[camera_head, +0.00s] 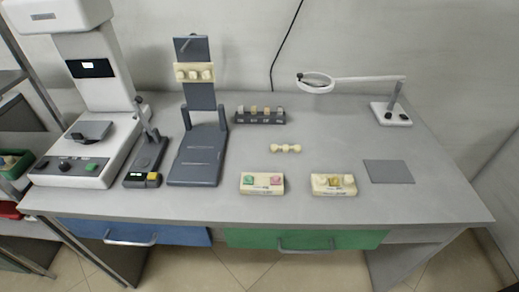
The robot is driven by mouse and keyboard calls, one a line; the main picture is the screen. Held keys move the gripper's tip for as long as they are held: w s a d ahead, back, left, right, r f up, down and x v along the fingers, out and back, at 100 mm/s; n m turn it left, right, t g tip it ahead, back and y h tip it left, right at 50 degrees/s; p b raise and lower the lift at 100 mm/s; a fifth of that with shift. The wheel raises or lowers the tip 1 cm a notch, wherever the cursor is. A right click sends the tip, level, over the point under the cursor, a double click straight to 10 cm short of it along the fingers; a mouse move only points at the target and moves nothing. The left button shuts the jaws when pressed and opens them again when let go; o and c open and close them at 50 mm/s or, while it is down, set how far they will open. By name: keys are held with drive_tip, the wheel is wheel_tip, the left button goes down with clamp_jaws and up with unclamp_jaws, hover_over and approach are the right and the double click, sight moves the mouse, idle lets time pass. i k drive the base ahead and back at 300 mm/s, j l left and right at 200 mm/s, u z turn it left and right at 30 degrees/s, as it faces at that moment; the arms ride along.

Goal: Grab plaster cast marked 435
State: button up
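Two cream block-like casts lie near the front of the table. The left cast (262,188) carries a green and a pink piece on top. The right cast (333,190) carries pale pieces and a yellow one. Both have small dark marks on their front faces, too small to read, so I cannot tell which is marked 435. Another cream toothed piece (194,73) sits on the upright dark stand. A small cream toothed piece (286,149) lies mid-table. My gripper is not in view.
The grey table (230,207) holds a white machine (85,150) at left, a dark stand (200,155), a small dark device (146,160), a dark rack (259,117), a magnifier lamp (391,112) and a grey mat (388,171). Bare table lies between the casts and along the front.

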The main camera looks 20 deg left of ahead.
sight(262, 186)
drive_tip(key=i+j, duration=0.15)
drive_tip(key=j, duration=0.25)
drive_tip(key=i+j, duration=0.2)
drive_tip(key=j, duration=0.2)
drive_tip(key=i+j+z, duration=0.1)
drive_tip(key=j, duration=0.3)
drive_tip(key=i+j, duration=0.2)
drive_tip(key=j, duration=0.7)
drive_tip(key=k+j, duration=0.15)
drive_tip(key=j, duration=0.85)
drive_tip(key=z, duration=0.05)
